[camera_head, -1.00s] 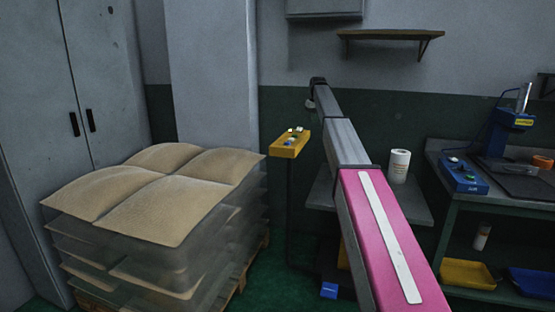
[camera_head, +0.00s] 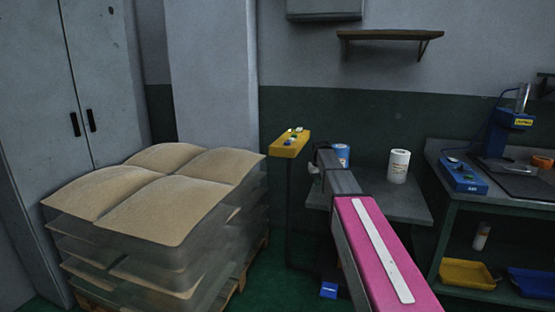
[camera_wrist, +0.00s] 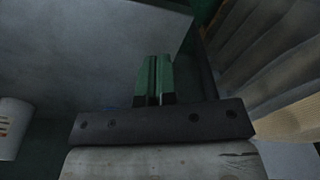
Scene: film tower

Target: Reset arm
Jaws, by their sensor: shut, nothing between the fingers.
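My arm, with a pink section and a grey forearm, reaches from the lower right into the middle of the head view. In the wrist view my gripper (camera_wrist: 154,60) shows two green fingers pressed together, with nothing between them. In the head view the fingers are hard to make out at the arm's far end. That end is over or near the left side of the grey table (camera_head: 405,207), just right of a yellow control box (camera_head: 289,149) on a thin post.
A blue container (camera_head: 342,151) and a white container (camera_head: 398,166) stand on the table. Stacked sacks (camera_head: 165,205) on a pallet fill the left. A workbench (camera_head: 450,170) with a blue device (camera_head: 464,178) stands right. A shelf (camera_head: 390,35) is above.

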